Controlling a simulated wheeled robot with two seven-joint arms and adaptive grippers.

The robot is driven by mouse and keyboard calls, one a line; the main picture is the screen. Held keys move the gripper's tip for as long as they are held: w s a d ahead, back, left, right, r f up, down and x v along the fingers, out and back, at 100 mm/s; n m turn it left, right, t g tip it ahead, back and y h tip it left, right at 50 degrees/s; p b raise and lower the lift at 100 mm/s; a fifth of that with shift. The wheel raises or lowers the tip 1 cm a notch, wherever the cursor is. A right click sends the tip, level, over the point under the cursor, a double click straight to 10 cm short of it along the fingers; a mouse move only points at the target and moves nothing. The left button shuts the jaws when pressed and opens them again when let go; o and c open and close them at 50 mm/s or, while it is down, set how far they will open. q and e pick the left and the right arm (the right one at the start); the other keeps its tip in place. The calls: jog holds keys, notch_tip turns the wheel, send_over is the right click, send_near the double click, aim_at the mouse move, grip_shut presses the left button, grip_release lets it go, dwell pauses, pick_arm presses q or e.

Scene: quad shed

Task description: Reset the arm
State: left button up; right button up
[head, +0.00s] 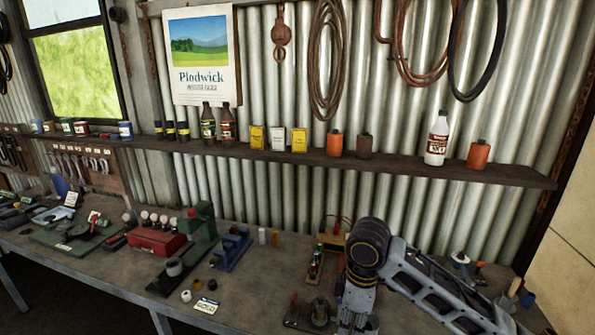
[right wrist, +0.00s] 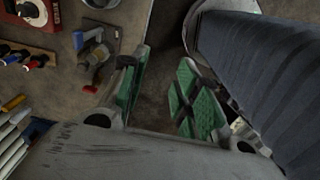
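In the right wrist view my right gripper (right wrist: 166,88) shows two green-padded fingers spread apart, with nothing between them. It is over the edge of the workbench, with dark ground below the gap. In the head view my right arm comes in from the right over the bench and bends down near the front edge; its gripper is hidden or out of frame there. My left arm and left gripper do not show in either view.
The workbench (head: 245,279) carries a red box (head: 156,239), a green machine (head: 197,228), a blue tool (head: 232,248) and a white card (head: 206,306). A wall shelf (head: 400,163) holds bottles and tins.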

jog(key=shift+s+a+f+m+t+y, duration=0.8)
jog(key=shift+s+a+f+m+y, duration=1.05)
jog(key=shift+f, duration=1.8)
jog(key=s+d+f+m+t+h, duration=0.2)
jog(key=s+d+f+m+h, duration=0.2)
jog(key=s+d+f+m, duration=0.8)
notch_tip(320, 180, down, 34)
jog(key=s+d+n+g+b, duration=0.1)
jog(key=d+n+g+b, duration=0.1)
jog(key=n, duration=0.1)
jog(key=s+d+f+b, duration=0.1)
jog(key=s+d+f, duration=0.1)
jog(key=s+f, duration=0.8)
jog(key=s+d+f+b, duration=0.1)
jog(key=s+d+f, duration=0.1)
jog(key=s+f, duration=0.9)
jog(key=shift+s+g, duration=0.4)
jog(key=shift+s, duration=0.3)
